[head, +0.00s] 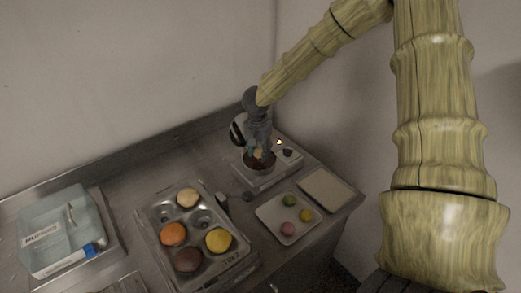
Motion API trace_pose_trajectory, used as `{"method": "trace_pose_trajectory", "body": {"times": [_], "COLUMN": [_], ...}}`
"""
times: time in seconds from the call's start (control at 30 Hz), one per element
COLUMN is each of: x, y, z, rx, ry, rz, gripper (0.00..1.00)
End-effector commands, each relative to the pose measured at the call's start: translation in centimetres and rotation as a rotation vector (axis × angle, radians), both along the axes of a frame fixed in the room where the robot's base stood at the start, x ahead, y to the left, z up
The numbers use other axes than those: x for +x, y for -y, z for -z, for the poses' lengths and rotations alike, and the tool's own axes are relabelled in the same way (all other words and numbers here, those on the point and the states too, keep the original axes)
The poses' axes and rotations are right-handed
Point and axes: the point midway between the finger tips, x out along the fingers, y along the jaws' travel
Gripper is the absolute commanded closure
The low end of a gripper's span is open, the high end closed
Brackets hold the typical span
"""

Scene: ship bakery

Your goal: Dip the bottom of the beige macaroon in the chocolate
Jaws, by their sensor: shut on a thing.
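My gripper (257,150) points down over the round bowl of dark chocolate (260,166) on a pale appliance. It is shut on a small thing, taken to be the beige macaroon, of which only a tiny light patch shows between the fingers. The fingers and the bowl's rim hide most of it. The fingertips are at or just above the chocolate; I cannot tell whether the macaroon touches it. A square plate (267,219) to the right front holds a green macaroon (289,199), a yellow macaroon (306,215) and a pink macaroon (288,229).
A metal muffin tin (153,233) with several coloured cakes stands front left of the appliance. An empty pale tray (326,189) lies to the right, near the counter's edge. A blue translucent box (54,228) stands at far left. The wall is close behind.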

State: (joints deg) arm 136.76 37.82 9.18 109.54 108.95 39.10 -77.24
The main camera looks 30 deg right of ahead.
Motion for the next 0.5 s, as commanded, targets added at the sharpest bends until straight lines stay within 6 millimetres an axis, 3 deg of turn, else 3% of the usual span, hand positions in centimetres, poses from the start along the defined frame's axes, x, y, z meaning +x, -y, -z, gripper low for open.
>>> {"method": "trace_pose_trajectory", "body": {"times": [0.5], "x": [0.0], "y": [0.0], "z": [-1.0], "rx": [0.000], "ry": [0.000], "rz": [0.000], "gripper": [0.74]}}
